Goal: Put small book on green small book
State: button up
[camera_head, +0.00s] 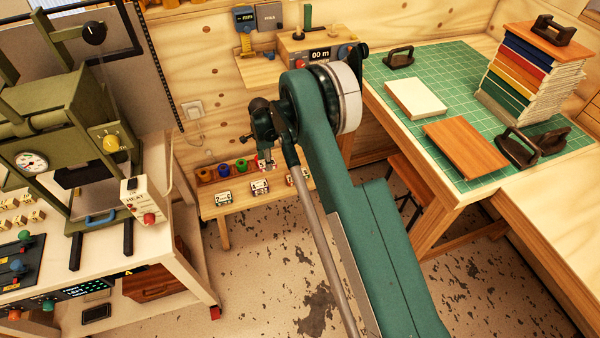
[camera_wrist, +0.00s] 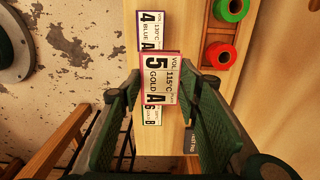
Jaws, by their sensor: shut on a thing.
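My gripper (camera_head: 267,162) is above the low wooden bench. In the wrist view its green fingers (camera_wrist: 159,90) are on both sides of a small book (camera_wrist: 160,78) with a white cover reading "5 GOLD A 115°C" and a reddish edge. They are shut on it. Another small book (camera_wrist: 153,30), marked "4 BLUE A", lies beyond it. A third (camera_wrist: 154,134), ending in "B", is partly hidden behind the held one. In the head view small books lie at the left (camera_head: 223,197), middle (camera_head: 260,187) and right (camera_head: 297,177) of the bench.
Foil rolls (camera_head: 222,169) stand in a rack at the bench's back; red (camera_wrist: 221,55) and green (camera_wrist: 231,8) ones show at the wrist. A press (camera_head: 90,150) stands left. A table with a green mat (camera_head: 450,105) and a tall book stack (camera_head: 530,80) stands right.

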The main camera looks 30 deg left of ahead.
jog(key=r+p, duration=0.1)
send_over(300, 173)
jog(key=shift+w, duration=0.15)
jog(key=shift+f, duration=0.1)
jog(key=shift+f+b, duration=0.3)
jog(key=shift+f, duration=2.7)
jog(key=shift+f, duration=1.9)
jog(key=shift+f+b, duration=0.2)
jog(key=shift+b, duration=0.25)
jog(key=o, duration=0.9)
jog(key=shift+r, duration=0.1)
